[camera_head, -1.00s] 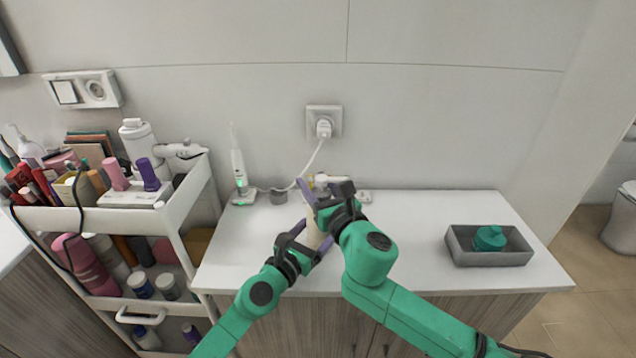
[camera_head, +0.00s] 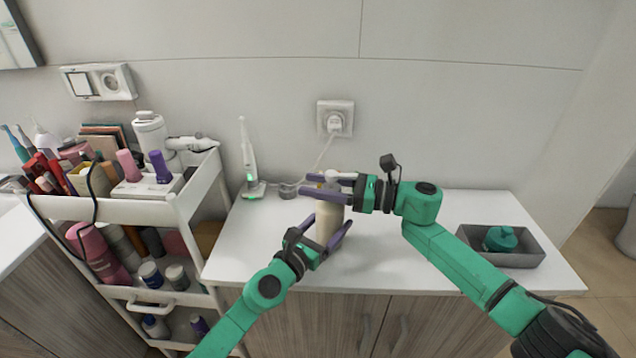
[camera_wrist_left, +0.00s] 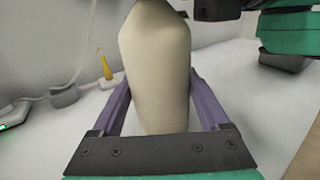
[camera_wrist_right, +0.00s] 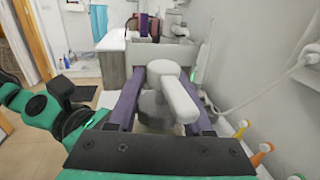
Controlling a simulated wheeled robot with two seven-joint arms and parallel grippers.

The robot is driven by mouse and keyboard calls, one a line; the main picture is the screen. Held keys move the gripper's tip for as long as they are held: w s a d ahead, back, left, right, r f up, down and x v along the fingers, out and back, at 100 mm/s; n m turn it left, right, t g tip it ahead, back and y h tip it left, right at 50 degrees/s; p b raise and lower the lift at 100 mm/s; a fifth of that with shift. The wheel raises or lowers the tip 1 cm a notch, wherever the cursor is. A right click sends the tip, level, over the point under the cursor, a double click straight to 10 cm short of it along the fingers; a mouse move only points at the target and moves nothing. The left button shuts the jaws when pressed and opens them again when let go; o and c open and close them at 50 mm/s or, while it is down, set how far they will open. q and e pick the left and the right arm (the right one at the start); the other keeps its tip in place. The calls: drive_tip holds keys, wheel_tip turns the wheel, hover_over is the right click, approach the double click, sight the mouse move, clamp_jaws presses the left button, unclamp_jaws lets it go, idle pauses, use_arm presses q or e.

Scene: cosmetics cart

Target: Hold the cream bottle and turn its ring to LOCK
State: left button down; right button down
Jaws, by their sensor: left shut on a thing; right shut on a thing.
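The cream bottle (camera_head: 328,222) stands upright on the white counter (camera_head: 420,260), below the wall socket. My left gripper (camera_head: 327,236) is shut around its body from the front. In the left wrist view, the pale body (camera_wrist_left: 157,75) fills the space between the purple fingers. My right gripper (camera_head: 314,186) reaches in from the right and is shut at the bottle's top, under the pump head. In the right wrist view, the white pump head (camera_wrist_right: 172,88) with its spout shows between the fingers. The ring is mostly hidden by the pump head and fingers, and its marks cannot be read.
A grey tray (camera_head: 530,258) with a teal container (camera_head: 500,239) sits at the counter's right. An electric toothbrush (camera_head: 248,160) on its charger stands behind left. A plug cord hangs from the socket (camera_head: 335,118). A loaded cart (camera_head: 190,205) stands at the left.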

drive_tip(key=shift+s+n+g, duration=0.15)
drive_tip(key=shift+n+g, duration=0.85)
drive_tip(key=shift+g, duration=0.6)
drive_tip(key=shift+c, duration=1.5)
unclamp_jaws()
drive_tip(key=shift+s, duration=0.1)
drive_tip(key=d, duration=1.2)
